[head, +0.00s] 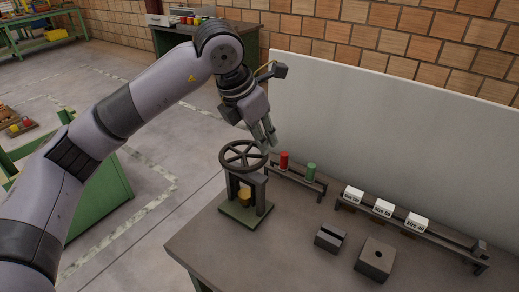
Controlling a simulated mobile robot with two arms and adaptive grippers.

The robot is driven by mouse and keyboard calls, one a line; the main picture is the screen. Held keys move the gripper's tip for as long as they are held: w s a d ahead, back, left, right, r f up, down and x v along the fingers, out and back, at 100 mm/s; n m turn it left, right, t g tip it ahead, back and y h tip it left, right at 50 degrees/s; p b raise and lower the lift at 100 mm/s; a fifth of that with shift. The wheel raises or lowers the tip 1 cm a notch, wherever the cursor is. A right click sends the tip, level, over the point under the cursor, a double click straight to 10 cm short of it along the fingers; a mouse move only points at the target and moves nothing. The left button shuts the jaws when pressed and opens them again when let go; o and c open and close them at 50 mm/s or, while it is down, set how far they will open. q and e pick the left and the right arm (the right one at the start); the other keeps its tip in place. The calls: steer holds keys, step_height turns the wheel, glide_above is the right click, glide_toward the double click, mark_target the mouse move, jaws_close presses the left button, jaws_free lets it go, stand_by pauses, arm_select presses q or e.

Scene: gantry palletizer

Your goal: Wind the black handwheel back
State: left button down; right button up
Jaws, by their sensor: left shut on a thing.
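The black handwheel (243,155) lies flat on top of a dark frame on a green base plate (246,213), near the left edge of the grey table. A brass-coloured part (243,197) shows inside the frame below the wheel. My left gripper (266,143) reaches down from above and is shut on the handwheel at the right side of its rim. The fingertips partly hide the rim there, so the exact grip is hard to see. My right gripper is not in view.
A red cylinder (284,161) and a green cylinder (311,172) stand on a low rail just right of the wheel. White labelled blocks (383,208) sit on another rail. Two dark blocks (375,260) lie at the front. A pale panel (400,130) stands behind the table.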

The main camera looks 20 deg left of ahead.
mark_target(255, 144)
arm_select(q)
steer(key=n+b, duration=0.1)
steer(key=w+n+y+b, duration=0.1)
steer(key=n, duration=0.1)
steer(key=shift+w+a+n+t+b, duration=0.1)
steer(key=shift+w+n+t+b, duration=0.1)
steer(key=shift+n+t+b, duration=0.1)
steer(key=n+b, duration=0.1)
steer(key=w+n+y, duration=0.1)
steer(key=shift+a+n+b, duration=0.3)
steer(key=shift+n+b, duration=0.05)
steer(key=shift+n, duration=0.05)
steer(key=n, duration=0.1)
steer(key=n+y+b, duration=0.1)
steer(key=n, duration=0.1)
steer(key=shift+w+a+y, duration=0.3)
steer(key=shift+w+a, duration=0.05)
steer(key=shift+w+a+r+n+y+b, duration=0.1)
steer(key=shift+a+n+y+b, duration=0.2)
steer(key=shift+n, duration=0.35)
steer(key=shift+w+a+n+y+b, duration=0.1)
steer(key=shift+n+b, duration=0.25)
steer(key=shift+n, duration=0.3)
steer(key=c, duration=1.5)
jaws_free()
